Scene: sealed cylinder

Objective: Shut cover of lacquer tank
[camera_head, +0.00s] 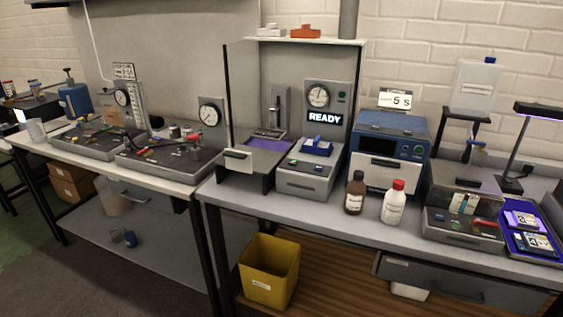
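No label that I can read marks the lacquer tank, so I cannot tell for sure which thing it is. A dark open-topped station with a purple surface (267,144) stands mid-bench, with a pale handle plate (238,155) at its front left. To its right is a grey box (307,174) with a blue piece (318,146) on top. A white tank (475,86) stands on a dark stand at the back right. I cannot make out a cover's position on any of these. My gripper is not in view.
A brown bottle (354,193) and a white red-capped bottle (394,203) stand near the front edge, before a blue-topped oven (390,148). Tool trays (170,157) fill the left bench. A yellow bin (269,270) stands below. A lamp (530,140) stands at right.

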